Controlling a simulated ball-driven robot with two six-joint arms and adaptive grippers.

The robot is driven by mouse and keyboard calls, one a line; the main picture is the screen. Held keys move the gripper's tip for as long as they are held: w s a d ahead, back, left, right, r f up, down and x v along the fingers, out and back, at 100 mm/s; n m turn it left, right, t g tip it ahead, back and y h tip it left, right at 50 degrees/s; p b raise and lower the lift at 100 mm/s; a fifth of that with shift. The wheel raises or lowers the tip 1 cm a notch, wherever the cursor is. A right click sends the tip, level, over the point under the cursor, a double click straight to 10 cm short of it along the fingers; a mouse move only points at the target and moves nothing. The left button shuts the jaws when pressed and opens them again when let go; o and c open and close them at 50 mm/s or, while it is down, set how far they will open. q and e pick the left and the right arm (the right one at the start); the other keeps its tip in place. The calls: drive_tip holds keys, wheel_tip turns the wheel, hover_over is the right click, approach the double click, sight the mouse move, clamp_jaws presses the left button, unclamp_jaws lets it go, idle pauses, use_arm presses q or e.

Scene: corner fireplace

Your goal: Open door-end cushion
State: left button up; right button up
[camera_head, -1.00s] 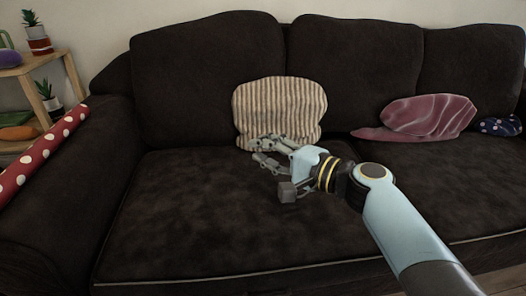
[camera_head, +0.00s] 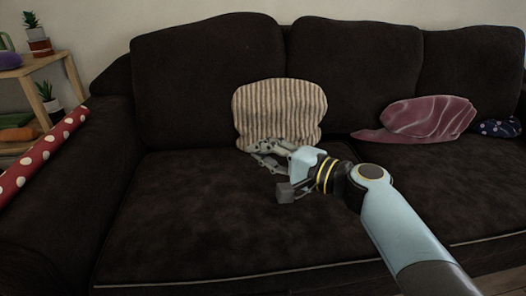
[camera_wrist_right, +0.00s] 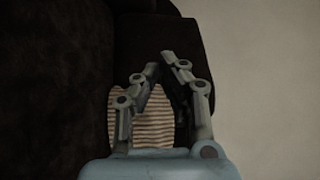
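The beige-and-brown striped cushion (camera_head: 280,108) leans against the sofa back at the middle of the seat. My right gripper (camera_head: 254,153) is at the cushion's lower front edge, low over the seat. In the right wrist view, its two fingers (camera_wrist_right: 160,63) lean toward each other with a narrow gap at the tips. The striped cushion (camera_wrist_right: 152,125) shows behind and between them. I cannot tell whether fabric is pinched there. The hand hides part of the cushion's bottom edge. My left gripper is not in view.
The dark sofa seat (camera_head: 200,220) is clear in front and left. A pink cushion (camera_head: 428,118) and a dark dotted one (camera_head: 500,127) lie to the right. A red dotted roll (camera_head: 42,155) rests on the left armrest, beside a wooden shelf (camera_head: 68,75).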

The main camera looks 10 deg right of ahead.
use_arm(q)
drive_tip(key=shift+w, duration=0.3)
use_arm(e)
drive_tip(key=o, duration=0.3)
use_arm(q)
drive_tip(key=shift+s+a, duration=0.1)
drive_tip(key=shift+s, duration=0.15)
use_arm(e)
drive_tip(key=v, duration=1.2)
